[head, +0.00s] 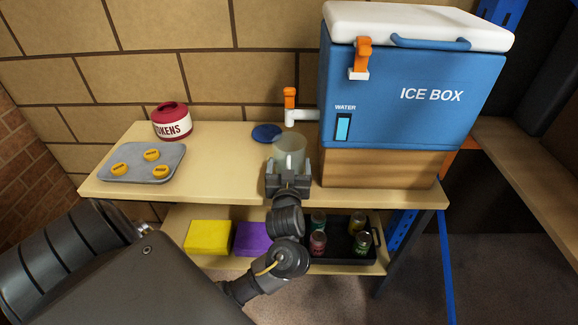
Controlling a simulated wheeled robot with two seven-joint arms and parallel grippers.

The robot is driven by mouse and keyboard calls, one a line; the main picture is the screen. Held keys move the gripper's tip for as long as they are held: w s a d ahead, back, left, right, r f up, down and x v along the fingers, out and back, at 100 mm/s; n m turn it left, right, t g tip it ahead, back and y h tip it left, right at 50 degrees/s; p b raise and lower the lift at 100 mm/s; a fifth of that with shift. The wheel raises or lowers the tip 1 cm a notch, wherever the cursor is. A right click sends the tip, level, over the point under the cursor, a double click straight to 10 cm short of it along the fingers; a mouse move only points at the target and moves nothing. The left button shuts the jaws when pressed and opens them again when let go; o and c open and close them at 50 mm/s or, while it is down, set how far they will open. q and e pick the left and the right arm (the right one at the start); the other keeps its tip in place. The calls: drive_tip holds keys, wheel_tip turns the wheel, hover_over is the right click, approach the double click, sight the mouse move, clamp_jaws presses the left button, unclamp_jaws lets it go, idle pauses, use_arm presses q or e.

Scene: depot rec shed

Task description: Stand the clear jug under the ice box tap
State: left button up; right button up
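The clear jug (290,153) is upright near the front middle of the table, its rim a little below the tap in the picture. My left gripper (289,171) has a finger on each side of the jug's lower part and looks closed on it. The gripper hides the jug's base, so I cannot tell whether it touches the tabletop. The tap (302,115) is a white spout with an orange lever, sticking out left from the blue ice box (400,105). The ice box stands on a wooden block (380,168). My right gripper is not in view.
A blue disc (266,133) lies behind and left of the jug. A grey tray (145,172) with yellow discs and a red tokens pot (171,122) are at left. The lower shelf holds yellow (208,237) and purple blocks and a black tray (340,258) of cans.

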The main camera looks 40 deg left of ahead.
use_arm(q)
drive_tip(key=o, duration=1.1)
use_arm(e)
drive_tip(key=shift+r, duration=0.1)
use_arm(q)
drive_tip(key=p+v, duration=0.1)
drive_tip(key=v, duration=1.1)
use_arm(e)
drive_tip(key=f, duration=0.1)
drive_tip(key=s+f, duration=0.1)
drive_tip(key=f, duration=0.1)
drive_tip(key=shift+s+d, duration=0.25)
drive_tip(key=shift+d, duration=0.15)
use_arm(q)
drive_tip(key=shift+r, duration=0.1)
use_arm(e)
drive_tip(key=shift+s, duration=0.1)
